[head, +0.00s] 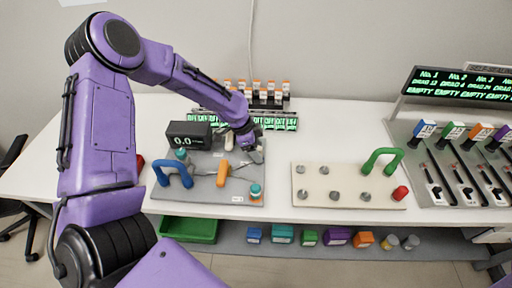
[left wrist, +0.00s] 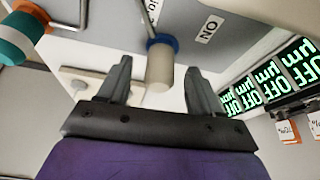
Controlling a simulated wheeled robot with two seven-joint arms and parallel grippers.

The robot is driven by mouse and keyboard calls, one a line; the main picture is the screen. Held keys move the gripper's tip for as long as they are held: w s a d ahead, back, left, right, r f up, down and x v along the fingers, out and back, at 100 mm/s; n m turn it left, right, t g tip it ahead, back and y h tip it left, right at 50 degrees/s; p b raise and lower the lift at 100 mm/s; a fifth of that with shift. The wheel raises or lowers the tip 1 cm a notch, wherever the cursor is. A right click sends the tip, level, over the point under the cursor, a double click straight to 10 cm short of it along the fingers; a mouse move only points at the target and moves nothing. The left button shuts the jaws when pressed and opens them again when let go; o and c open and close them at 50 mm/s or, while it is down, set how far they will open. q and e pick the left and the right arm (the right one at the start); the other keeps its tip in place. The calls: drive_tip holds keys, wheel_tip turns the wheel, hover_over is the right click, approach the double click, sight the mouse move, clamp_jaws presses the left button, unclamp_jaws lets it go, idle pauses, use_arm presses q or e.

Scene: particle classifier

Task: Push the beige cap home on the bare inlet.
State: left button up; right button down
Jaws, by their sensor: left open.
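The beige cap (left wrist: 159,68) shows in the left wrist view as a short pale cylinder. It lies in line with a blue collar (left wrist: 163,43) at the end of a thin metal rod; I cannot tell how far it is seated. My left gripper (left wrist: 158,82) is open, with one finger on each side of the cap and a visible gap to both. In the head view my left gripper (head: 250,143) is low over the back of the grey panel (head: 205,190). A pale piece (head: 228,142) stands beside it there. My right gripper is not in view.
The panel carries a black 0.0 display (head: 188,135), a blue handle (head: 173,173), an orange handle (head: 223,173) and a teal-topped part (head: 256,190). Behind it are green OFF displays (head: 284,123). A cream board (head: 345,198) with pegs and a green handle (head: 383,160) stands right.

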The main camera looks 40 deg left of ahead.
use_arm(q)
drive_tip(key=v, duration=1)
drive_tip(key=shift+r+b, duration=0.2)
drive_tip(key=shift+b, duration=0.15)
drive_tip(key=shift+r, duration=0.1)
